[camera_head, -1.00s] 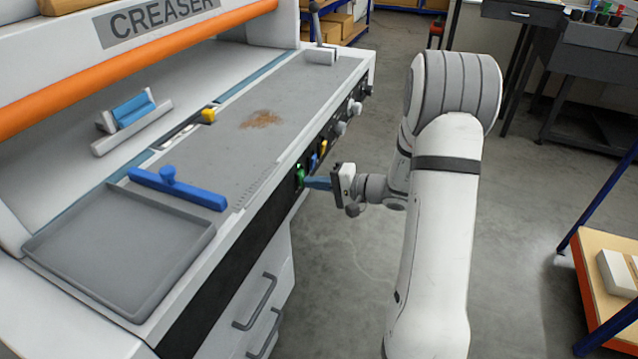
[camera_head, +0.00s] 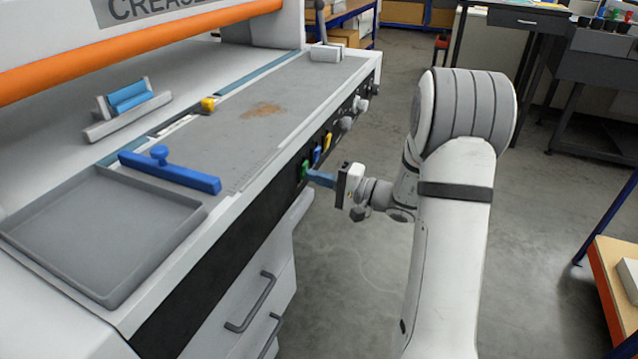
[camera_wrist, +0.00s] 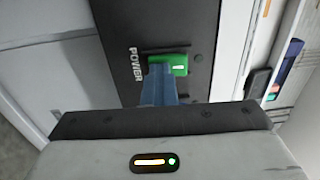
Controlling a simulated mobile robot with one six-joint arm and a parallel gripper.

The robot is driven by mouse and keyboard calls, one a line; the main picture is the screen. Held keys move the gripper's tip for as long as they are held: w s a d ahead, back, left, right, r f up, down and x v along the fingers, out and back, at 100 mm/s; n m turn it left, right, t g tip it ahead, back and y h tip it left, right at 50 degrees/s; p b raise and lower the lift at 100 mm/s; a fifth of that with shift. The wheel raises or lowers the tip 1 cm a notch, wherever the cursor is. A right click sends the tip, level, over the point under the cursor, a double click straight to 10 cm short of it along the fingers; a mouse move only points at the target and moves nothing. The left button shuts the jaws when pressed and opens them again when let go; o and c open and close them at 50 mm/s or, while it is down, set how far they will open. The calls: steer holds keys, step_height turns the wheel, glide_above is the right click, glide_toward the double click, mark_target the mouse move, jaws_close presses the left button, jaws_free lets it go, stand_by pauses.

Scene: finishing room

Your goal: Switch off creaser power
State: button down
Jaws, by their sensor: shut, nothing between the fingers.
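The creaser (camera_head: 150,30) is a white machine with an orange bar and a black control strip along its front edge. Its green power switch (camera_head: 305,169) is at the near end of the row of controls; in the wrist view the green switch (camera_wrist: 181,64) sits beside the label POWER. My gripper (camera_head: 314,177) has blue fingers, shut and empty, pointing at the switch. In the wrist view the fingertips (camera_wrist: 160,72) are right at the switch and overlap its lower left part; I cannot tell whether they touch it.
Blue and yellow controls (camera_head: 322,148) and several knobs (camera_head: 346,124) line the strip beyond the switch. A grey tray (camera_head: 100,285) and a blue bar (camera_head: 170,172) lie on the machine. A rack (camera_head: 605,290) stands at right. Grey floor is clear between.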

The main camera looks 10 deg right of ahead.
steer(key=f+v, duration=0.1)
steer(key=v, duration=1.3)
steer(key=shift+f+b, duration=0.3)
steer(key=shift+b, duration=0.15)
steer(key=shift+a, duration=0.15)
steer(key=s+a+r+n+g+h+p, duration=0.5)
steer(key=s+a+r+g+p, duration=0.65)
steer(key=s+a, duration=0.2)
steer(key=s+d+r+n+t+h+p, duration=0.1)
steer(key=s+r+h+p, duration=0.2)
steer(key=r+h+p, duration=0.2)
steer(key=s+d+r+n+t+h+p, duration=0.1)
steer(key=s+r+h+p, duration=0.3)
steer(key=r, duration=0.4)
steer(key=shift+s+d+r+t+h+p, duration=0.15)
steer(key=shift+d+r+t+h+p, duration=0.35)
steer(key=shift+p, duration=0.65)
